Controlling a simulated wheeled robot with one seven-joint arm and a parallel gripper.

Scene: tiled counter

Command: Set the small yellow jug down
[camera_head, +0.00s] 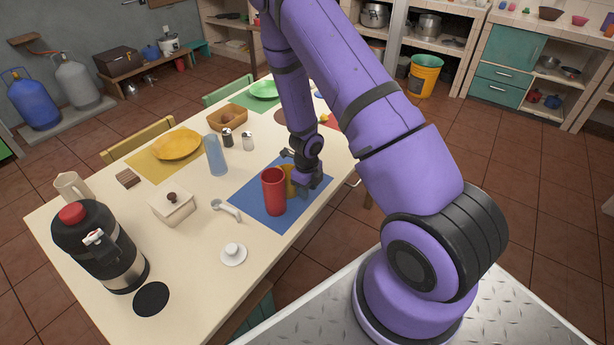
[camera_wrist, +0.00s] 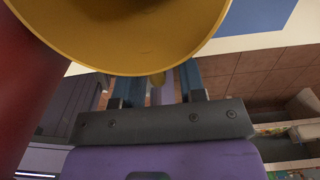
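The small yellow jug (camera_head: 290,181) is on the blue mat (camera_head: 250,188), partly hidden behind a red cup (camera_head: 273,192) and by my gripper. It looks upright and down on the mat, though its base is hidden. In the wrist view the jug (camera_wrist: 140,45) fills the top, with a small yellow stub, likely its handle, below the rim. My gripper (camera_head: 298,175) is low at the jug's right side. In the wrist view its fingers (camera_wrist: 160,88) stand wide apart, with the stub between them and gaps on both sides.
The red cup stands close beside the jug, on its left. A blue glass (camera_head: 216,155), two shakers (camera_head: 238,140), a white box (camera_head: 173,205), a spoon-like utensil (camera_head: 226,208) and a large flask (camera_head: 98,245) stand further left. The mat's front left part is bare.

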